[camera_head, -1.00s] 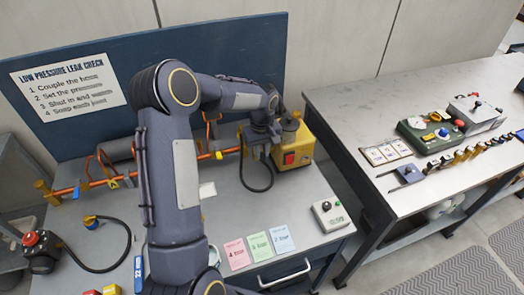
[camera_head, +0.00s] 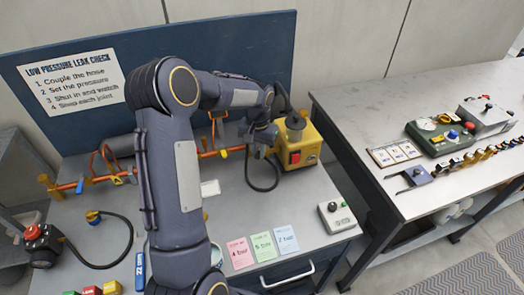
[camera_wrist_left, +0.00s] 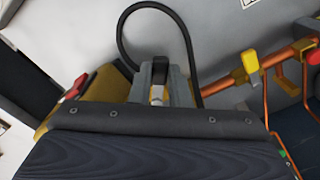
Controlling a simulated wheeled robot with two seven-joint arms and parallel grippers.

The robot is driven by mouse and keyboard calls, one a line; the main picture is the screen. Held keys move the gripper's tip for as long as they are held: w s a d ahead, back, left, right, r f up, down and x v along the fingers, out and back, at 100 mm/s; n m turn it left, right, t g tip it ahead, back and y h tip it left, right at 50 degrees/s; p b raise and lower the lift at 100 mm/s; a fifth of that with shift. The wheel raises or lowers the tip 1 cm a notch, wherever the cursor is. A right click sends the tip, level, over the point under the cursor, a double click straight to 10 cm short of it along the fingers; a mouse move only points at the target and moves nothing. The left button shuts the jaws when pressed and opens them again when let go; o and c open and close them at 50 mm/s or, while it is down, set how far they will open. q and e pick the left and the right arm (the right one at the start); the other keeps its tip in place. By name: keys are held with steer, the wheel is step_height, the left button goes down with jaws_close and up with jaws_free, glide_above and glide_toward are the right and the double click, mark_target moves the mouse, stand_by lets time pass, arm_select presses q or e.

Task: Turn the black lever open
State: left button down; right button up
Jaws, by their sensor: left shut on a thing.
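My left gripper (camera_head: 262,143) is beside the yellow box (camera_head: 312,147) at the right end of the copper pipe (camera_head: 73,186), partly hidden by its own wrist in the head view. In the left wrist view the gripper (camera_wrist_left: 160,82) is shut on the black lever (camera_wrist_left: 160,68), which shows between its grey fingers with a brass-coloured part just below. The head view hardly shows the lever. A black hose (camera_wrist_left: 122,35) loops beside the fingers. My right gripper is not in view.
The yellow box has a red switch (camera_head: 294,158). Yellow-handled fittings (camera_wrist_left: 250,61) sit along the pipe. Pink, green and blue cards (camera_head: 262,246) and a small grey button box (camera_head: 337,218) lie on the bench front. A second table (camera_head: 350,105) with instruments stands at right.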

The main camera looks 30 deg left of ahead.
arm_select(q)
steer(key=shift+w+a+m, duration=0.15)
steer(key=shift+a+m, duration=0.5)
steer(key=shift+m, duration=1)
steer(key=shift+w+a+m, duration=0.15)
steer(key=shift+a+m, duration=0.45)
steer(key=shift+m, duration=1)
steer(key=shift+w+a+m, duration=0.15)
steer(key=shift+a+m, duration=0.5)
steer(key=shift+m, duration=1)
steer(key=c, duration=1.4)
jaws_free()
steer(key=shift+o, duration=0.2)
steer(key=shift+r, duration=0.1)
step_height(320, 180, up, 8)
steer(key=shift+b, duration=0.4)
